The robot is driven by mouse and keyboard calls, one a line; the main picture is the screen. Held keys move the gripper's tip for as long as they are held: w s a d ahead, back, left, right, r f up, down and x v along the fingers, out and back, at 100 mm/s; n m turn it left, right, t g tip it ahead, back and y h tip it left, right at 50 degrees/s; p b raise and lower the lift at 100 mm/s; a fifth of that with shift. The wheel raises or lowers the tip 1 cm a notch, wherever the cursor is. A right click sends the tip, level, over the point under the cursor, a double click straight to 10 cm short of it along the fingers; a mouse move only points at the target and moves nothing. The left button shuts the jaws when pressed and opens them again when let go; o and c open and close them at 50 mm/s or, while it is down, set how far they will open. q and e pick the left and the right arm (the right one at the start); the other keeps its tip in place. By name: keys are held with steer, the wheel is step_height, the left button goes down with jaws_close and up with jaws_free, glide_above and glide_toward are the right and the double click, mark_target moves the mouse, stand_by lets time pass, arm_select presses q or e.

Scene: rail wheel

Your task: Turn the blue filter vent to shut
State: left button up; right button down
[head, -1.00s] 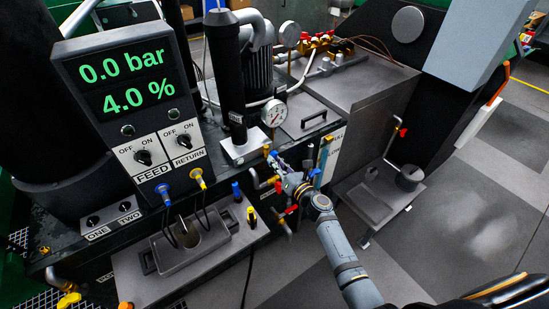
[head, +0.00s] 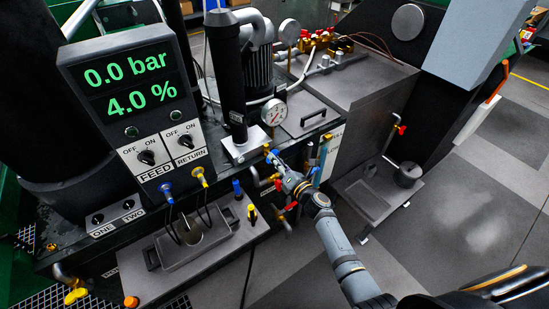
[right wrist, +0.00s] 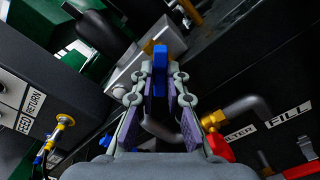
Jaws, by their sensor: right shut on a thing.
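The blue filter vent handle (right wrist: 160,68) stands upright between the fingertips of my right gripper (right wrist: 159,82) in the right wrist view. In the head view my right gripper (head: 274,160) reaches in from the lower right to the pipework in front of the pressure gauge. There the blue handle is small and mostly covered by the fingers. A FILTER label (right wrist: 238,134) shows to the right of the gripper in the wrist view. My left gripper is not in view.
Red valve handles (head: 292,206) sit just below the gripper, with a red one (right wrist: 221,148) close by in the wrist view. The display panel (head: 128,80) reads 0.0 bar and 4.0 %. The pressure gauge (head: 273,112) stands behind. Open floor (head: 470,230) lies right.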

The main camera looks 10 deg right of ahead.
steer(key=m+p, duration=0.2)
steer(key=m, duration=0.2)
steer(key=shift+m, duration=0.3)
steer(key=m+p, duration=0.2)
steer(key=m, duration=0.1)
steer(key=shift+r+m, duration=0.1)
steer(key=shift+m, duration=0.3)
steer(key=c, duration=1.8)
jaws_free()
steer(key=o, duration=0.6)
